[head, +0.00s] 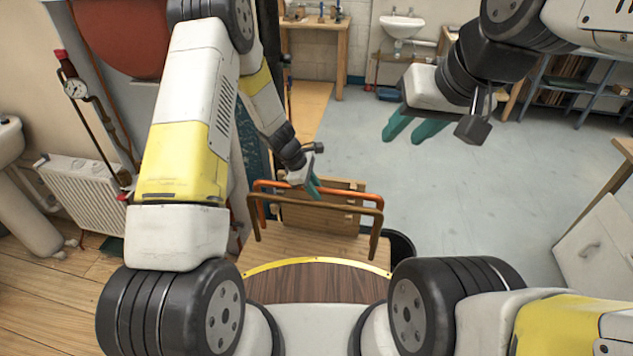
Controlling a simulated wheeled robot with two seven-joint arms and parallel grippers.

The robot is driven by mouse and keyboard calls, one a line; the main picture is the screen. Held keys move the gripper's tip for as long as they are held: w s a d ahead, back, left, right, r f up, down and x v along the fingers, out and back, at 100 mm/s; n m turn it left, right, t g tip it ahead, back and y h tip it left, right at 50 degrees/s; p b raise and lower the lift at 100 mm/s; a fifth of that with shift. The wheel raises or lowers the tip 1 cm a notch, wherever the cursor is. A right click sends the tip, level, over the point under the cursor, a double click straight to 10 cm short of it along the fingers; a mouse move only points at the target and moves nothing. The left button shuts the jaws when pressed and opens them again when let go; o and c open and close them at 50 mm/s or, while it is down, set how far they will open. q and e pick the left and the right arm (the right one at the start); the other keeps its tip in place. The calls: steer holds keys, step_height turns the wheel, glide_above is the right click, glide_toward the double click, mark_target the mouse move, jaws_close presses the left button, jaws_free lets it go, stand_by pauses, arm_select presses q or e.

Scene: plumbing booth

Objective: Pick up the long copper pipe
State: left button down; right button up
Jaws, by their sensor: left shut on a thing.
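A long copper pipe (345,191), bright orange, runs across the low wooden stand in the lower middle of the head view. My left gripper (316,188) reaches down from the upper left, with its teal fingers shut on the pipe near the middle of its length. The exact contact is small and partly hidden by the fingers. My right gripper (414,130) is open and empty, its two teal fingers apart above the grey floor, up and to the right of the pipe.
A darker brown bent bar (345,207) lies close in front of the copper pipe. The wooden stand (290,246) is below, with a dark round bin (402,246) beside it. A radiator (82,190) stands left and a white cabinet (597,245) right. The grey floor between is clear.

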arm_select(q)
steer(key=shift+r, duration=0.15)
stand_by(0.3)
step_height(320, 180, up, 10)
steer(key=shift+f, duration=0.1)
stand_by(0.6)
